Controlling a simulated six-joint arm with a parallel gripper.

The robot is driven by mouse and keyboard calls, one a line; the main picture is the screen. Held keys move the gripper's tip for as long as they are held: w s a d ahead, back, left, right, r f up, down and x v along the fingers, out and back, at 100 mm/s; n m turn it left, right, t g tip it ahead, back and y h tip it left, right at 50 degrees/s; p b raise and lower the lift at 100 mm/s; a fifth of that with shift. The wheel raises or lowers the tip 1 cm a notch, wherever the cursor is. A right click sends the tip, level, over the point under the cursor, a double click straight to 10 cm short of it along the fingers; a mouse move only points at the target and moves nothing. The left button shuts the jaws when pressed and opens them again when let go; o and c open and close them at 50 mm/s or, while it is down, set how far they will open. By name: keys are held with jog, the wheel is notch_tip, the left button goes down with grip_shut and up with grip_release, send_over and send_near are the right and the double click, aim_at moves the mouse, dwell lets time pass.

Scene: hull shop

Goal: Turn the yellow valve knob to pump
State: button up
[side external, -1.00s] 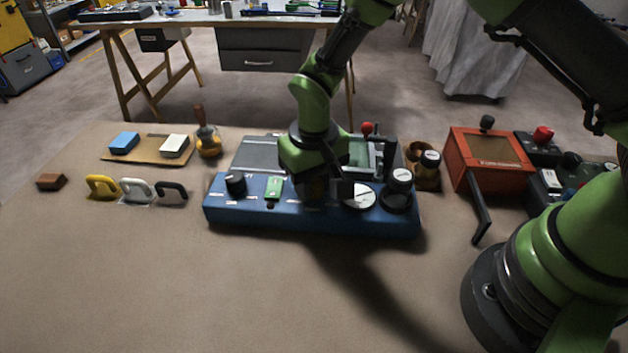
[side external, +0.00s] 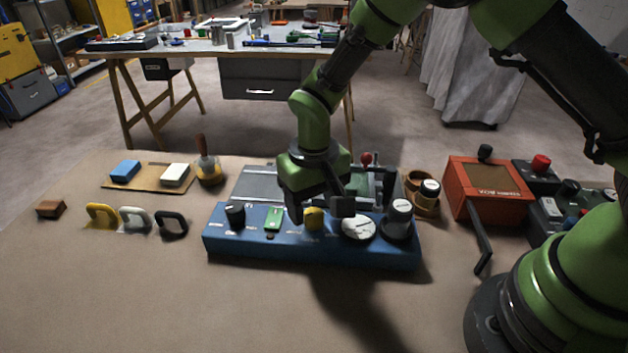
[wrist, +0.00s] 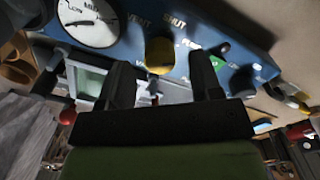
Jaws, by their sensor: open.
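The yellow valve knob (side external: 314,218) is on the sloped front of a blue console (side external: 270,246), between a green switch and a white dial. My gripper (side external: 318,207) is open, just above and behind the knob, with the fingers to either side. In the wrist view the yellow knob (wrist: 159,55) shows between the spread fingers (wrist: 163,68), apparently clear of both. White lettering around it reads VENT and SHUT, with a third label partly hidden by a finger. I cannot tell which label the knob points to.
On the console are a black knob (side external: 235,214), the green switch (side external: 273,219), the white dial (side external: 359,227) and a large black-and-silver knob (side external: 398,218). A red box with a crank (side external: 487,190) stands right. Handles (side external: 135,218) lie left. The front bench is clear.

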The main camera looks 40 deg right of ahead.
notch_tip(320, 180, up, 8)
jog(key=shift+f, duration=0.15)
dwell(0.3)
notch_tip(320, 180, up, 6)
jog(key=r+t, duration=0.1)
send_over(314, 213)
jog(key=s+d, duration=0.2)
jog(key=s+d+r+m+t+y, duration=0.1)
jog(key=s+d+r+t+y, duration=0.1)
jog(key=s+d+r, duration=0.35)
jog(key=s+d+r+m+t, duration=0.1)
jog(key=s+r+t, duration=0.3)
jog(key=s, duration=0.7)
jog(key=shift+s+d, duration=0.15)
